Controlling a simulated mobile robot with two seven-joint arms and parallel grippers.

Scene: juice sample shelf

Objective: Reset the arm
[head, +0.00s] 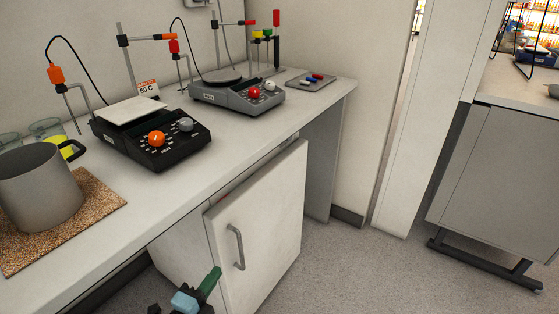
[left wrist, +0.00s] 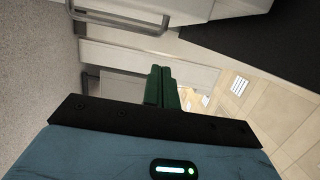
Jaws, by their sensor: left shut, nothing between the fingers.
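My left gripper (head: 213,277) shows at the bottom of the head view, with green fingers and a light blue part behind them. It appears in front of the lower part of a white cabinet door (head: 275,225), left of and below the door's grey handle (head: 238,247). In the left wrist view its green fingers (left wrist: 161,84) are together, with nothing between them. Whether the gripper touches the door cannot be told. My right gripper is in neither view.
The door stands open below the white counter (head: 225,143). On the counter are a grey pot (head: 40,190) on a cork mat (head: 100,203), a black hotplate (head: 165,152) and a grey hotplate (head: 235,97). Clear floor (head: 370,285) lies to the right, before a grey cabinet (head: 495,180).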

